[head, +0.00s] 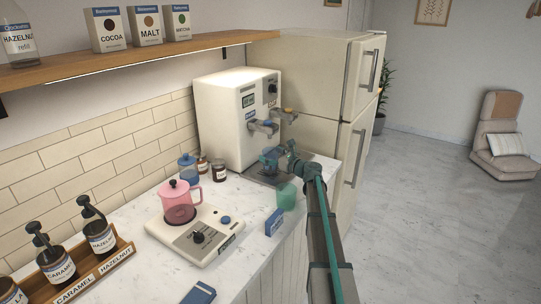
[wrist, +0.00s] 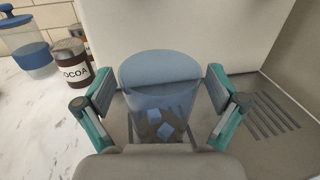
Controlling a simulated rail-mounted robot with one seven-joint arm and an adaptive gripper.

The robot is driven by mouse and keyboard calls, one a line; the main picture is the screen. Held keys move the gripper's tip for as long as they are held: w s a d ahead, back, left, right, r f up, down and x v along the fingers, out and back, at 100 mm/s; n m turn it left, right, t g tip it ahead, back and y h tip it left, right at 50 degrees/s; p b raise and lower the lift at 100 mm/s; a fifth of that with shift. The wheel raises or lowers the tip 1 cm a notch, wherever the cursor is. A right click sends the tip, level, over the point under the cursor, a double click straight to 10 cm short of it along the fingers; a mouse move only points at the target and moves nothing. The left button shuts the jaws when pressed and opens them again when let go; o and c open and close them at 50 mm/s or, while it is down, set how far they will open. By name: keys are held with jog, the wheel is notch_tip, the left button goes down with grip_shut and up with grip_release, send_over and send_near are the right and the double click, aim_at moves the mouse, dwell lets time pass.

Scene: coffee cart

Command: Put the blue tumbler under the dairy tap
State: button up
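The blue tumbler (head: 271,154) is at the front of the white dispenser (head: 238,105), below the blue-topped tap (head: 264,127). A second tap (head: 287,115), with a yellow top, is farther right. Their labels are too small to read, so I cannot tell which is dairy. In the wrist view the tumbler (wrist: 160,95) is see-through and has several pale blue cubes inside.
A green cup (head: 286,196) and a blue box (head: 273,222) stand near the counter's front edge. A lidded blue jar (head: 188,167) and dark jars (head: 219,170) stand left of the dispenser. A pink pot (head: 180,199) sits on a scale-like base. The fridge (head: 325,100) is at right.

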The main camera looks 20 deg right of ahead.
jog(key=shift+r, duration=0.15)
jog(key=b+v, duration=0.2)
jog(key=v, duration=1)
dwell(0.3)
